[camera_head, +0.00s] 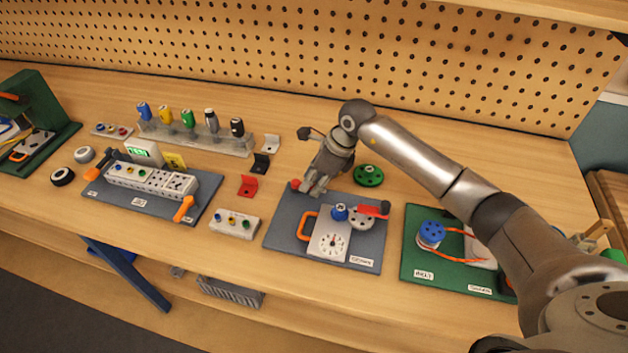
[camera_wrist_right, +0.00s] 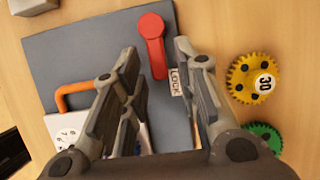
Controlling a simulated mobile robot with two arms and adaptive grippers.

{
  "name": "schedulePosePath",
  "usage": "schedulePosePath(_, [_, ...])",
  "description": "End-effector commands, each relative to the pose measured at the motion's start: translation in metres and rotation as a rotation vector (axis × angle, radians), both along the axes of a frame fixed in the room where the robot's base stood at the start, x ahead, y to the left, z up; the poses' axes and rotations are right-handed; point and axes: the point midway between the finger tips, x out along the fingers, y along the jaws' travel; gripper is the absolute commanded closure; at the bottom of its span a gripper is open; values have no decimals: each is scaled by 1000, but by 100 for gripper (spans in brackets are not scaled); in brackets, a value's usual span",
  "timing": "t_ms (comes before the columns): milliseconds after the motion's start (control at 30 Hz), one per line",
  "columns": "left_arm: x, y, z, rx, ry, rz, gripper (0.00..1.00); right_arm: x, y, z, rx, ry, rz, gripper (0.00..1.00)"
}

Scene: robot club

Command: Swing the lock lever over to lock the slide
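The lock lever (camera_wrist_right: 151,32) is red, with a round end and a straight arm, on a grey board (camera_wrist_right: 85,50) beside a "LOCK" label (camera_wrist_right: 177,82). In the head view a red end of it (camera_head: 295,184) shows at the board's top left; the gripper hides the rest. My right gripper (camera_wrist_right: 157,48) is open above the board. Its fingers appear on either side of the lever arm, with gaps visible; contact cannot be told. The head view shows this gripper (camera_head: 313,188) pointing down. The slide cannot be clearly made out. My left gripper is not in view.
The board also carries an orange handle (camera_head: 307,226), a white dial plate (camera_head: 329,243) and a red crank (camera_head: 373,209). A yellow gear (camera_wrist_right: 252,78) and a green gear (camera_head: 368,176) lie beside it. A green board (camera_head: 415,259) stands right, a red bracket (camera_head: 248,186) left.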

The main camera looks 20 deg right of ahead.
Motion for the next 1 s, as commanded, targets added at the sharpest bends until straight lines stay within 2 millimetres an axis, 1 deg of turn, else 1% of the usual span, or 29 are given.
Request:
schedulePosePath(300, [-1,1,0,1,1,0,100,0,0,0,1,1,-1,64])
schedulePosePath(433, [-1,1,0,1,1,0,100,-1,-3,8,1,-1,-1,64])
schedulePosePath(567, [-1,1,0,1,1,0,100,-6,-11,29,-1,-4,-2,64])
schedulePosePath(800, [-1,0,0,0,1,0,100,-17,-28,77,-2,-3,-2,64])
schedulePosePath(900, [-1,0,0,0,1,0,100,-21,-33,92,-2,-1,-1,64])
schedulePosePath(1000, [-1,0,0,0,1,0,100,-23,-36,103,-1,-1,0,64])
